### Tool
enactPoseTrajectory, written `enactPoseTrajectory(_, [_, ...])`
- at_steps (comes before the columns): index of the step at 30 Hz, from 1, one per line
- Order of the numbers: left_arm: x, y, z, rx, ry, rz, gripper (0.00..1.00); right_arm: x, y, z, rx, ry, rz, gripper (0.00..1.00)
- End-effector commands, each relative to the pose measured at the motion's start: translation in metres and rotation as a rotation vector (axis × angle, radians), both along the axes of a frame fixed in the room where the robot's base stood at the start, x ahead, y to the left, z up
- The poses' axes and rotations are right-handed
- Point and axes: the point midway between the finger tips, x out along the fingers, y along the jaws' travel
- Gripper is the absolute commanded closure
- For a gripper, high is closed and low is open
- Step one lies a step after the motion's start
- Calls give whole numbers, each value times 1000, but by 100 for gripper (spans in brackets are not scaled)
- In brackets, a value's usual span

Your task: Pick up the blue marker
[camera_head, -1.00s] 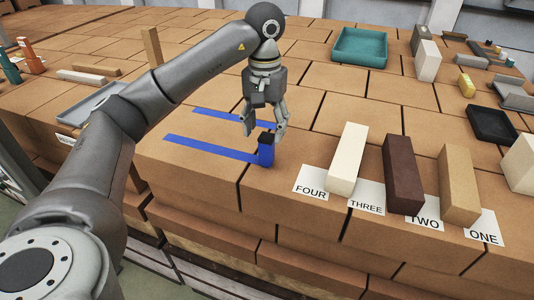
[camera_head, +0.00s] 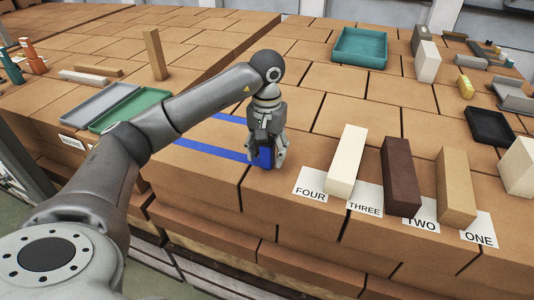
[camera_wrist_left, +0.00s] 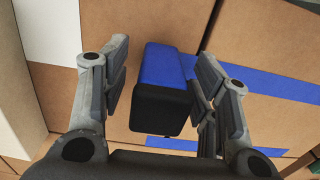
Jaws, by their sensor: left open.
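The blue marker (camera_head: 264,157) stands on the brick surface near its front edge, mostly hidden behind my gripper in the head view. In the left wrist view the marker (camera_wrist_left: 165,75) shows a blue body with a black end, between the two fingers. My left gripper (camera_head: 266,160) is open and lowered around it. In the left wrist view the left gripper (camera_wrist_left: 163,92) has a gap between each finger and the marker, smaller on the right. My right gripper is not in view.
Blue tape strips (camera_head: 212,149) lie left of the marker. White, dark brown and tan blocks (camera_head: 347,160) (camera_head: 401,175) (camera_head: 456,186) stand to the right by numbered cards. A teal tray (camera_head: 360,48) lies at the back; grey and green trays (camera_head: 103,102) (camera_head: 130,110) lie left.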

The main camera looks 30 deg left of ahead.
Motion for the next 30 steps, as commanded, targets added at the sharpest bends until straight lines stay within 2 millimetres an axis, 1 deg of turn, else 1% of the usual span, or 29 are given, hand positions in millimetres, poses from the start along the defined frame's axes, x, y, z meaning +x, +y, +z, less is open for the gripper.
enactPoseTrajectory(2, [0,0,0,0,0,0,45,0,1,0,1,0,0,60])
enactPoseTrajectory(5, [0,0,0,0,0,0,56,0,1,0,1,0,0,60])
enactPoseTrajectory(12, [0,0,0,0,0,0,87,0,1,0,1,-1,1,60])
enactPoseTrajectory(14, [0,0,0,0,0,1,94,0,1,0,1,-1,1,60])
enactPoseTrajectory(25, [0,0,3,-1,-1,1,94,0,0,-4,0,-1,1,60])
enactPoseTrajectory(30, [1,0,15,0,-4,1,94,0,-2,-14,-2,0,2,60])
